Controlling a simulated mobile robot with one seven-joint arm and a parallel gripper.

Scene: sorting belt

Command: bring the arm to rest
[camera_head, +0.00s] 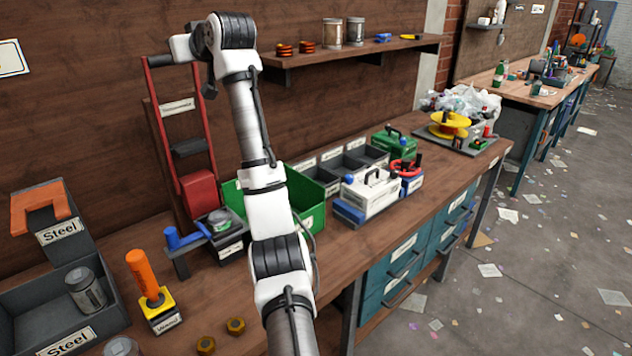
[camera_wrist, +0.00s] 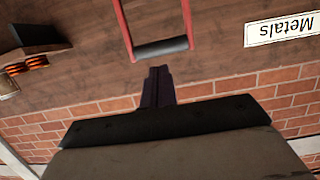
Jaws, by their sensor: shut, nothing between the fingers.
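My arm rises through the middle of the head view, its upper end bent over beside the wooden back wall. My gripper shows in the wrist view (camera_wrist: 158,80) with its two dark fingers together and nothing between them. In that view it points at the wooden board and the brick wall, with the handle of a red hand truck (camera_wrist: 160,47) just beyond the fingertips. I cannot tell whether they touch. In the head view the gripper itself cannot be made out clearly at the arm's top end. The red hand truck (camera_head: 205,140) stands left of my arm.
The workbench (camera_head: 400,225) holds a green bin (camera_head: 318,192), a white case (camera_head: 370,194), a Steel tray (camera_head: 25,325) and an orange-handled tool (camera_head: 142,270). A shelf (camera_head: 400,45) with jars juts from the wall right of my arm. The floor at right is open, with scattered paper.

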